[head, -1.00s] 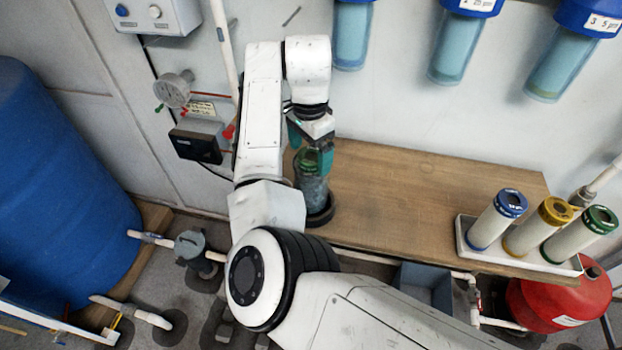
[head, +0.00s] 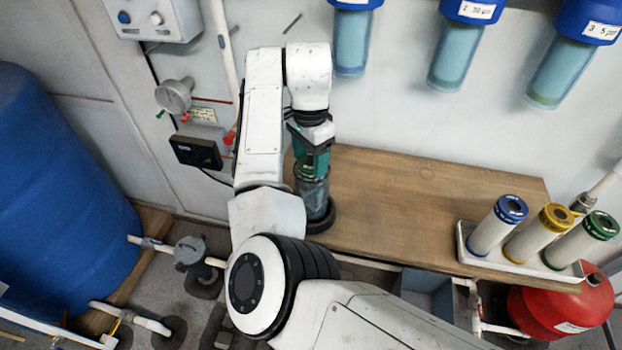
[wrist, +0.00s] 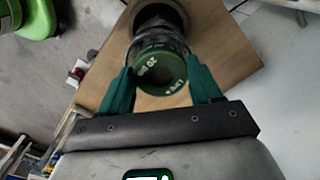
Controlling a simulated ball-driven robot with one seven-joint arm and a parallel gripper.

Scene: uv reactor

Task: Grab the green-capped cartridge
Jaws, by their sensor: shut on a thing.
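My gripper (head: 311,165) points down over the left end of the wooden bench. Its green fingers are shut on a green-capped cartridge inside a clear, greyish cylinder (head: 314,199), which stands upright in a dark round base. In the wrist view, the green cap (wrist: 152,75) with white lettering sits between the two fingers of my gripper (wrist: 161,74). The fingers hide its sides. Another green-capped cartridge (head: 575,244), with a pale body, leans in the tray at the right, far from my gripper.
The white tray (head: 470,257) also holds a blue-capped cartridge (head: 495,229) and a yellow-capped cartridge (head: 538,232). Blue-topped filter housings (head: 455,57) hang on the wall. The wooden bench (head: 400,200) is clear in its middle. A blue barrel (head: 60,190) stands at left.

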